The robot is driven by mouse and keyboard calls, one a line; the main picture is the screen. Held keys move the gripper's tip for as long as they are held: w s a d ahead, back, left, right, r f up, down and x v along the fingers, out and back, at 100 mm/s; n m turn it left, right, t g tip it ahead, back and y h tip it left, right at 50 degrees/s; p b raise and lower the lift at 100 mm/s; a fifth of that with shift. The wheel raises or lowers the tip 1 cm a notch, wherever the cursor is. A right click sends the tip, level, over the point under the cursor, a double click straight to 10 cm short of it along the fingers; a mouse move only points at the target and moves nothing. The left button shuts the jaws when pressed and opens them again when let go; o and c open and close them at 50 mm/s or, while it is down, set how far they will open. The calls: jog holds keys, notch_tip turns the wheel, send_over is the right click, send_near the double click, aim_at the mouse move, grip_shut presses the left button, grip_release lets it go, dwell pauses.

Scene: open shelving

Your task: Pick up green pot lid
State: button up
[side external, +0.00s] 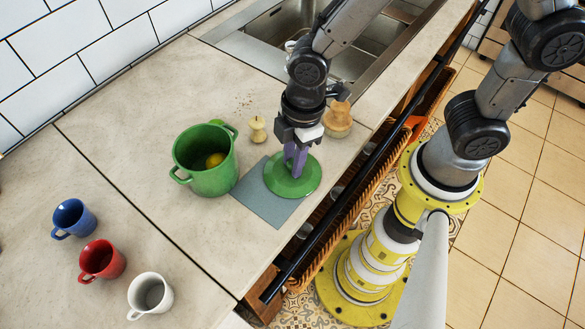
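The green pot lid (308,183) lies on a grey-blue mat (255,208) on the counter, right of the green pot (205,178). My gripper (294,172) is above the middle of the lid and points down, its purple fingers close together where the lid's knob would be. The fingers hide the knob, so I cannot tell whether they are shut on it. The lid looks flat on the mat. The green pot is open, with a yellow, lemon-like thing (214,160) inside.
A sink (285,25) is at the back. Blue (74,218), red (102,260) and white (150,294) mugs stand at lower left. A black rail (345,190) runs along the counter's front edge.

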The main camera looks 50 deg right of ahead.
grip_shut()
